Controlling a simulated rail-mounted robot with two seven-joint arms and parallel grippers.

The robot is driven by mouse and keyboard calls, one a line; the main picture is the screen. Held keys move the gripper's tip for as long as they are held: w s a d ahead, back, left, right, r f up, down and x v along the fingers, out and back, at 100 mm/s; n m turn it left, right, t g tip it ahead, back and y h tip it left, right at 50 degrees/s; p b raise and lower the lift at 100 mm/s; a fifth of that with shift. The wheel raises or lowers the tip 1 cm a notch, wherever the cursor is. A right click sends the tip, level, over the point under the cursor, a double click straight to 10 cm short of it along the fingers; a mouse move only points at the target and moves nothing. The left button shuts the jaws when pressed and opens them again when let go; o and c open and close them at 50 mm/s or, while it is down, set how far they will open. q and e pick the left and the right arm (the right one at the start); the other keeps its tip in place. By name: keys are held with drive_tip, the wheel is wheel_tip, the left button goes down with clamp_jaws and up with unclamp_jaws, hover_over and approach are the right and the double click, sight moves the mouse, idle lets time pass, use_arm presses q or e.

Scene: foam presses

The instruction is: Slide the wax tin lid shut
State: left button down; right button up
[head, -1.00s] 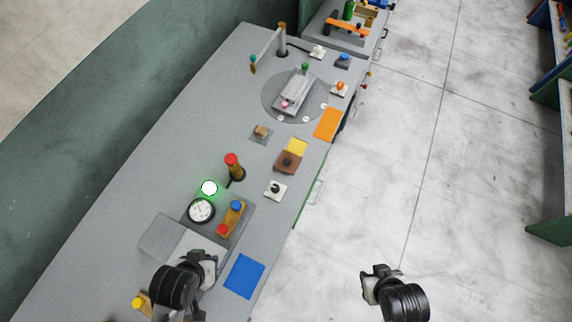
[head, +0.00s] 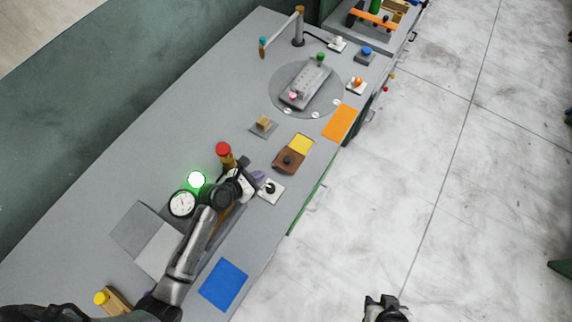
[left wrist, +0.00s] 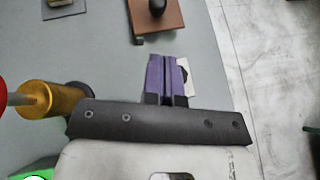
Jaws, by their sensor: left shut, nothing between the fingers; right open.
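The wax tin sits on the bench in the head view, its yellow wax (head: 302,143) uncovered at the far end. Its brown lid (head: 285,165) with a black knob lies over the near end. The lid (left wrist: 172,20) also shows at the top of the left wrist view. My left gripper (head: 259,179) is shut and empty, just short of the lid and apart from it. Its purple fingers (left wrist: 166,78) point toward the lid in the left wrist view. My right gripper (head: 384,300) is open and empty over the floor at the bottom edge, partly cut off.
A white plate with a black knob (head: 271,190) lies beside my left fingers. A red-topped amber post (head: 224,151), a lit green lamp (head: 196,180) and a dial (head: 182,204) stand left of my arm. A blue mat (head: 224,284) lies nearer.

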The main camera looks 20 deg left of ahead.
sight(284, 162)
use_arm(q)
drive_tip(key=shift+n, duration=0.5)
drive_tip(key=x, duration=0.4)
drive_tip(key=b+x, duration=0.1)
drive_tip(key=x, duration=0.4)
drive_tip(key=shift+w+a+f, duration=0.1)
drive_tip(key=shift+w, duration=0.3)
drive_tip(key=shift+w+d+f+b, duration=0.25)
drive_tip(key=shift+w+b, duration=0.05)
drive_tip(key=shift+w, duration=0.1)
